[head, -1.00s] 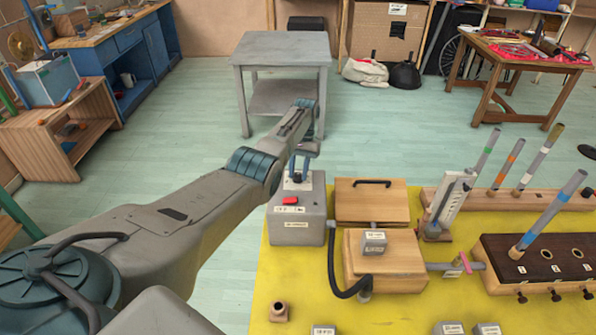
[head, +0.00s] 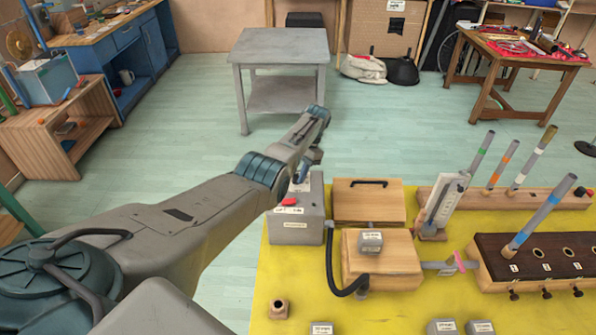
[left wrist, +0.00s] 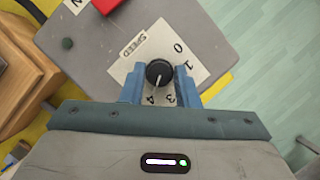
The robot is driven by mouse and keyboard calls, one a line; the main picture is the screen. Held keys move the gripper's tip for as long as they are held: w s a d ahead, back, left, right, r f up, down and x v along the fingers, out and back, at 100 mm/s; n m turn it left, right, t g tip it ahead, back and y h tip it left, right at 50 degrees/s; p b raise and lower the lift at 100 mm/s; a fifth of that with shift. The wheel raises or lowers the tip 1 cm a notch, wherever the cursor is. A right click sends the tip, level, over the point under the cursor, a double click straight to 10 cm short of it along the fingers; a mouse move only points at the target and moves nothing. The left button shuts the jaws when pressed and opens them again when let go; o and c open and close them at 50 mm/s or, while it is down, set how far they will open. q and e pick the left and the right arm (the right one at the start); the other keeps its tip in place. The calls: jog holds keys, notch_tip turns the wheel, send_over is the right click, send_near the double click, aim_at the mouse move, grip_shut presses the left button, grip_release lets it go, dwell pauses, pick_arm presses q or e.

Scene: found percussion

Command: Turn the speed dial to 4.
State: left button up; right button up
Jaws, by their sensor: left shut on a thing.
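The speed dial (left wrist: 159,73) is a small black round knob with a white pointer line, on a white label marked SPEED. Digits 0, 1, 3 and 4 show around it in the left wrist view; the 2 is hidden. The pointer aims at about the 4. The dial sits on a grey box (head: 296,228) with a red button (head: 289,201). My left gripper (left wrist: 160,77) is shut on the dial, one blue finger on each side. In the head view my left gripper (head: 301,179) is at the box top, and my own arm hides the dial. My right gripper is not in view.
A wooden box (head: 368,203) with a handle stands right of the grey box. A black hose (head: 333,268) runs down to the lower wooden box (head: 384,270). A dark block with holes (head: 535,258) stands at the right on the yellow mat (head: 400,315).

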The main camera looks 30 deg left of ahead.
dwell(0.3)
pick_arm(q)
jog(key=o, duration=1)
jog(key=b+v, duration=0.4)
jog(key=v, duration=0.6)
jog(key=shift+w+r, duration=0.15)
jog(key=shift+r, duration=0.2)
jog(key=shift+f, duration=0.1)
